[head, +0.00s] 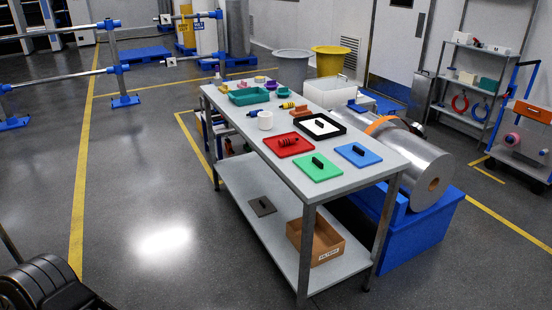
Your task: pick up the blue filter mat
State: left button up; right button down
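The blue filter mat (369,159) lies flat near the right edge of the table top (251,140), with a small black block-like handle standing on it. A green mat (313,174) lies to its left and nearer, and a red mat (279,151) lies farther left; each carries a dark handle. A black-framed white panel (308,127) with a dark handle lies behind them. Neither of my grippers is in view.
The lower shelf (237,187) holds a dark grey mat (257,211) and an open cardboard box (328,255). A teal tray (249,97) and white cup (265,120) stand farther back. A large metal roll (408,157) on a blue stand is behind the table.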

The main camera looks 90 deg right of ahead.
aim_at(356, 154)
jog(key=z, duration=3.3)
